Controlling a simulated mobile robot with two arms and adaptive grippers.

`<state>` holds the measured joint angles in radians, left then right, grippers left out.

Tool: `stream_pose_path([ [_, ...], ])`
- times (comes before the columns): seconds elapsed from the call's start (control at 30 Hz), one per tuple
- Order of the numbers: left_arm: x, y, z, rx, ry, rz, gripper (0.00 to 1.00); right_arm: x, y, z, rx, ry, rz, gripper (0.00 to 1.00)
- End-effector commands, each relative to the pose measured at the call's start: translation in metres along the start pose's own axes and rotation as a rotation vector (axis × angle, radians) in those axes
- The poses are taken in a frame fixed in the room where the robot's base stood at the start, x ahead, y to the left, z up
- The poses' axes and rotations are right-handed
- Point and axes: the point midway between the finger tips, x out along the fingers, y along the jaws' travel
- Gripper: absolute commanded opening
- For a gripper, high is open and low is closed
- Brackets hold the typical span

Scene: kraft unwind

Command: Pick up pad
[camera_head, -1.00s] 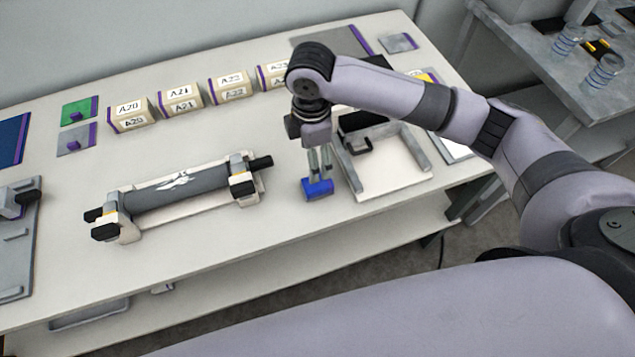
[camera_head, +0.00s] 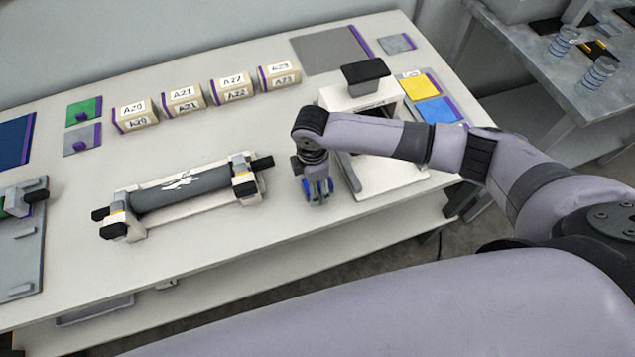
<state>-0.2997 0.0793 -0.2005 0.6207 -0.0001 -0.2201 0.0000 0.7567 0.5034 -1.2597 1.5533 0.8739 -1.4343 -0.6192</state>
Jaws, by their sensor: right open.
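A small blue block (camera_head: 307,187), which I take to be the pad, shows low at my right gripper, near the table's front edge. My right gripper (camera_head: 319,192) points down there, open, with its fingers low around or just in front of the block. The fingers and wrist hide most of the block, so I cannot tell whether they touch it. My left gripper is not in view.
A white stand with a black top (camera_head: 366,72) rises close behind my right arm. A dark roller (camera_head: 180,190) lies in its cradle to the left. Labelled boxes (camera_head: 182,98) line the back. Yellow (camera_head: 419,87) and blue (camera_head: 440,110) squares lie at right.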

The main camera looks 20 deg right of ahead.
Motion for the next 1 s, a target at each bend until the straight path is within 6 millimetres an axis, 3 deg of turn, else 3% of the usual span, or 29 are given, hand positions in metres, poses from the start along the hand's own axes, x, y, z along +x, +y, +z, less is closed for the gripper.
stream_pose_path([
  [0.13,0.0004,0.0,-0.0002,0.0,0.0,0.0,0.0,0.0001,-0.0002,-0.0001,-0.001,0.0,0.0,0.64],
  [0.9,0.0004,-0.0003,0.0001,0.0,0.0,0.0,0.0,-0.0001,-0.0003,0.0001,0.0,-0.001,-0.001,0.12],
  [1.0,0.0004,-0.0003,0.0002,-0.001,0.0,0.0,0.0,-0.0002,-0.0002,0.0001,0.0,-0.001,-0.001,0.1],
])
